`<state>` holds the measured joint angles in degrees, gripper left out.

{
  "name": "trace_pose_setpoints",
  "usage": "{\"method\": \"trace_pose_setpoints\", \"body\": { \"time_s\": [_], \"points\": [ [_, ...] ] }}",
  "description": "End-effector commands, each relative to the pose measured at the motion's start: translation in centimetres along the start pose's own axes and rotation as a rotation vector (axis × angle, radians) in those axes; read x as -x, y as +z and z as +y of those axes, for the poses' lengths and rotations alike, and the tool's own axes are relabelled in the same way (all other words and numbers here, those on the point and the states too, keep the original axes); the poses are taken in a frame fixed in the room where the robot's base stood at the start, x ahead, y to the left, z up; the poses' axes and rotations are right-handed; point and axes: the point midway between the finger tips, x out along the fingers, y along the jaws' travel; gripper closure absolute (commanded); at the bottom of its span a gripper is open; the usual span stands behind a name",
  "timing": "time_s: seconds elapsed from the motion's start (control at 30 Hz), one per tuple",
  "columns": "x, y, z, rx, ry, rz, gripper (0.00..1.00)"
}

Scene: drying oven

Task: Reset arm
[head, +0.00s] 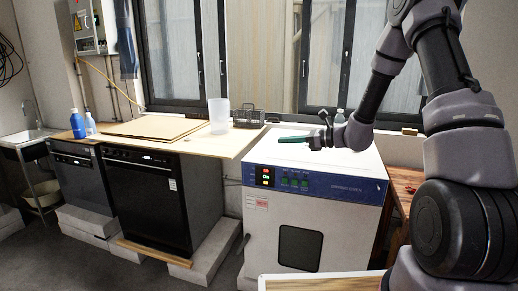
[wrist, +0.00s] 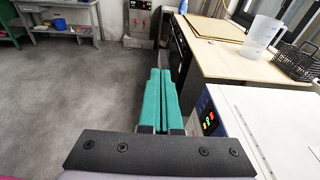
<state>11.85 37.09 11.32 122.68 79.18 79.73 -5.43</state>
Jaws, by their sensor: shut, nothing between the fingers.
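My gripper (head: 294,139) is in the air above the top of the white and blue drying oven (head: 318,232), its fingers pointing left. In the wrist view my gripper (wrist: 161,72) shows two long green fingers pressed together with nothing between them. The drying oven's door with its dark window faces the front, and its blue panel has lit displays. The oven's top and panel also show at the right of the wrist view (wrist: 272,110). My arm comes down from the upper right in the head view.
A wooden counter (head: 195,147) left of the oven holds a clear beaker (head: 219,112), a dark wire basket (head: 249,118) and flat boards. Black appliances stand under it. Open floor (wrist: 75,85) shows left of my gripper.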

Motion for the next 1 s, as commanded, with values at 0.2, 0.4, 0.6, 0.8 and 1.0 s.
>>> {"method": "trace_pose_setpoints", "body": {
  "time_s": [0.2,0.4,0.6,0.8,1.0],
  "points": [
    [3.3,6.5,6.7,0.355,0.198,0.169,1.0],
    [7.7,9.8,12.1,0.675,0.336,0.348,1.0],
    [13.1,11.9,16.2,0.994,0.431,0.546,1.0],
    [19.0,13.6,19.1,1.304,0.481,0.76,1.0],
    [24.5,14.9,21.0,1.569,0.49,0.966,1.0]
  ]
}}
